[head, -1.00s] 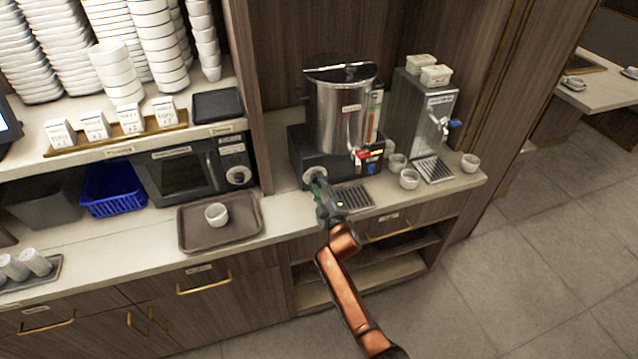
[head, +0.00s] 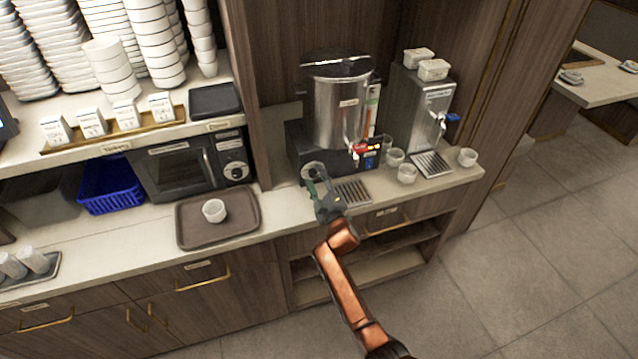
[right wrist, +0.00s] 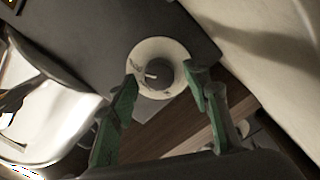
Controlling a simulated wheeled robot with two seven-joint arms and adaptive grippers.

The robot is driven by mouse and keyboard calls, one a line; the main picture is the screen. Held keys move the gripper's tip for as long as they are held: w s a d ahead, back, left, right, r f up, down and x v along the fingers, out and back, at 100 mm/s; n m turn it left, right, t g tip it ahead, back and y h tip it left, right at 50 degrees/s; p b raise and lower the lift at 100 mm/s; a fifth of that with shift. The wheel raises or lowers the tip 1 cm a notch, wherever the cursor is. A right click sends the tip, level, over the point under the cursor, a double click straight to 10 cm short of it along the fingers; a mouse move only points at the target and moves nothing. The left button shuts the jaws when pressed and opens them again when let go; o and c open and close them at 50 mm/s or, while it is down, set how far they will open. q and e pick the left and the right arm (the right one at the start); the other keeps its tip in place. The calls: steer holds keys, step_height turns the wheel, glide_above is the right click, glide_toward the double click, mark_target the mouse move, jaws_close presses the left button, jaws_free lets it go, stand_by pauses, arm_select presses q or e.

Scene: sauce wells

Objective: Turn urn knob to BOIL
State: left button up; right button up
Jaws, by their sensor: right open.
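The urn (head: 337,112) is a steel cylinder on a black base at the back of the counter. Its knob (head: 309,172) is on the left front of the base, partly hidden behind my right gripper (head: 317,177). In the right wrist view the knob (right wrist: 159,74) is a dark grip on a pale round dial with a light pointer mark; the lettering is too small to read. My left gripper is not in view.
A drip tray (head: 352,192) sits right of my right gripper. White cups (head: 407,173) and a steel dispenser (head: 418,112) stand farther right. A brown tray (head: 186,222) with a cup (head: 214,210) and a microwave (head: 190,165) are left.

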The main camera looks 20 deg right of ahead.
steer(key=s, duration=1.2)
steer(key=shift+d, duration=0.2)
